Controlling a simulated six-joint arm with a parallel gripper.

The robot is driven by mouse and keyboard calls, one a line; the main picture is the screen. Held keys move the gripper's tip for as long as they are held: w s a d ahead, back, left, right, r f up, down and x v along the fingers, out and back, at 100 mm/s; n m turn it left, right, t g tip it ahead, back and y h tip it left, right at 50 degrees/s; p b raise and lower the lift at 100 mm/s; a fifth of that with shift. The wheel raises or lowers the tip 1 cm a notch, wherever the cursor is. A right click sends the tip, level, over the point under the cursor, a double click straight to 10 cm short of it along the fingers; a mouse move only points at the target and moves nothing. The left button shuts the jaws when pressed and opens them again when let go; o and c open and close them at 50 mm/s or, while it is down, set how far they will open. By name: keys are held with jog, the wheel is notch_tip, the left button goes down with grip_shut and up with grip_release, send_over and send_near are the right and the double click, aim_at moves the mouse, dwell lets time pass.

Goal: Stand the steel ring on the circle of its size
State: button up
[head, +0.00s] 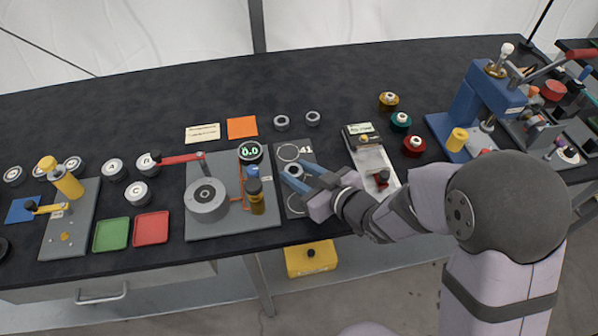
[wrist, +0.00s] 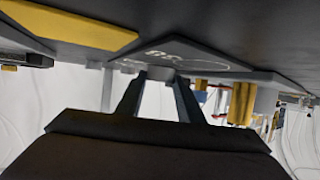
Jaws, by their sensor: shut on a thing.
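My gripper (head: 293,173) is shut on a small steel ring (head: 295,170), over the middle of the grey plate (head: 282,204). The plate carries printed circles: one outline (head: 288,152) shows at its far end beside the mark "41", and part of another (head: 298,200) shows nearer. My fingers and arm hide part of the plate. In the wrist view the ring (wrist: 160,73) sits between my fingertips (wrist: 160,90), close to the plate (wrist: 205,57). I cannot tell whether it touches the plate.
Two more steel rings (head: 281,122) (head: 312,118) lie behind the plate. To the left stands a grey device with a round drum (head: 207,199), a lit display (head: 250,152) and a brown bottle (head: 256,198). A pale tray device (head: 372,160) is close on the right.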

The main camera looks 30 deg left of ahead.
jog(key=shift+f, duration=0.15)
jog(key=o, duration=1.2)
jog(key=shift+o, duration=0.2)
jog(key=shift+r, duration=0.25)
jog(key=v, duration=0.6)
jog(key=shift+d, duration=0.2)
jog(key=p+v, duration=0.3)
jog(key=p, duration=0.2)
jog(key=shift+r, duration=0.2)
jog(key=p, duration=0.3)
jog(key=shift+d+r+p, duration=0.1)
jog(key=shift+d+p, duration=0.15)
jog(key=shift+p, duration=0.15)
jog(key=p+v, duration=0.1)
jog(key=p, duration=0.4)
jog(key=shift+s+d, duration=0.2)
jog(key=shift+d, duration=0.15)
